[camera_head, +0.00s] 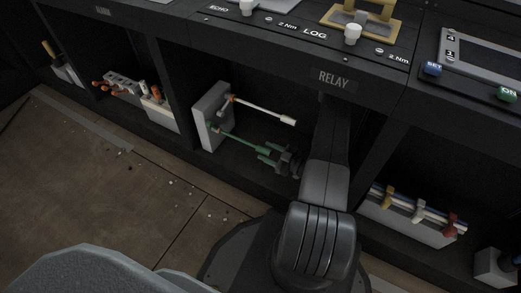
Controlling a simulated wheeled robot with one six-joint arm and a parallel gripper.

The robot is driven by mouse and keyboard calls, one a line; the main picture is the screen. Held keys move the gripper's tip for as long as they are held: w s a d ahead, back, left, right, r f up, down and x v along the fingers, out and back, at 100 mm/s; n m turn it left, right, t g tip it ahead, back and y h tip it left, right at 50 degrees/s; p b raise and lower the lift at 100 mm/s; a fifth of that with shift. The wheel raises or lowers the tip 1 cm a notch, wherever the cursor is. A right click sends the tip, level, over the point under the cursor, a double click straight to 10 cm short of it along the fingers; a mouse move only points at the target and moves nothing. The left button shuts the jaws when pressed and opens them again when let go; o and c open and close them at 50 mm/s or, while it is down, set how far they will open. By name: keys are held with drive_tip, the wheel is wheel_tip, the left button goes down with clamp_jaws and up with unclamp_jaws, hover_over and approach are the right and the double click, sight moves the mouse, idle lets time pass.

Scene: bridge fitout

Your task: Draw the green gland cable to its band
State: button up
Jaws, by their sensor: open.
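The green gland cable (240,138) runs out from a pale grey block (208,112) in the bay under the RELAY label. It slants down to the right, and its far end lies at my gripper (272,157). My gripper is open, with its fingers around or beside that end; I cannot tell whether they touch it. Green parts show at the fingertips, and I cannot tell cable end from finger there. A white cable (265,110) with an orange gland leaves the same block above the green one. No band on the green cable can be made out.
Dark bay walls stand on both sides, with the console overhang and RELAY label (333,79) above. The left bay holds a grey rack (122,84) with orange parts. The right bay holds a pale tray (405,221) with coloured clips. Brown floor with small specks lies in front.

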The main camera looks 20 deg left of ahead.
sight(258, 148)
drive_tip(key=shift+w+a+b, duration=0.1)
drive_tip(key=shift+a+b, duration=0.25)
drive_tip(key=shift+a, duration=1.45)
